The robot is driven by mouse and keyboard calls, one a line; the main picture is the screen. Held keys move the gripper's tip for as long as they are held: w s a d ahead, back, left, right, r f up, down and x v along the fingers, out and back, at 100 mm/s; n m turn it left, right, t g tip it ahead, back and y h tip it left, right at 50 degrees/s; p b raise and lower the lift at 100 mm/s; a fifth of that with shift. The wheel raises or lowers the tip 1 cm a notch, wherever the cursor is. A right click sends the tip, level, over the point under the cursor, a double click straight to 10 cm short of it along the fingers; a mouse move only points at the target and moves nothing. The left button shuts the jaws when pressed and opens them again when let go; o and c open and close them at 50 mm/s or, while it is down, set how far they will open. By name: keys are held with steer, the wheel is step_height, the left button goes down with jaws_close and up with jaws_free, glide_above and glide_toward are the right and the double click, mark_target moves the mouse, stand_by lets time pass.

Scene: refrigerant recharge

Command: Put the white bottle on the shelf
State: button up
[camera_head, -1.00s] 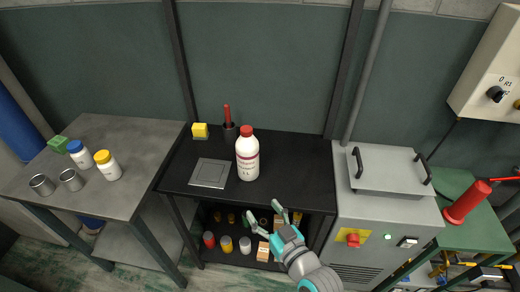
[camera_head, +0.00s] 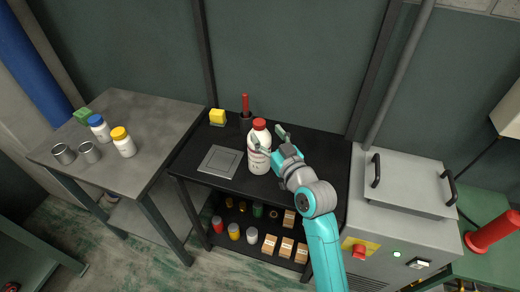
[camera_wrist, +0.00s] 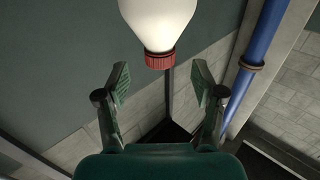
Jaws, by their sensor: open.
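The white bottle (camera_head: 258,163) with a red cap and printed label stands upright on the black table top (camera_head: 311,146). In the wrist view the bottle (camera_wrist: 158,18) shows upside down at the top, lined up between the fingers. My gripper (camera_head: 267,137) is open at the bottle's upper right. One finger overlaps the bottle just below the cap and the other is to its right. I cannot tell whether either finger touches it. Below the table top, a lower shelf (camera_head: 225,248) holds several jars and small boxes.
A grey square plate (camera_head: 220,161) lies left of the bottle. A yellow block (camera_head: 217,117) and a dark cup with a red-handled item (camera_head: 246,119) stand behind. A grey side table (camera_head: 150,104) holds two small bottles and two metal cans. A grey machine (camera_head: 408,202) stands right.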

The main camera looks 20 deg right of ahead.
mark_target(262, 128)
steer(key=shift+w+a+f, duration=0.1)
steer(key=shift+w+a, duration=0.15)
steer(key=shift+w, duration=1.15)
steer(key=shift+w+a, duration=0.2)
steer(key=shift+w, duration=1.15)
jaws_close()
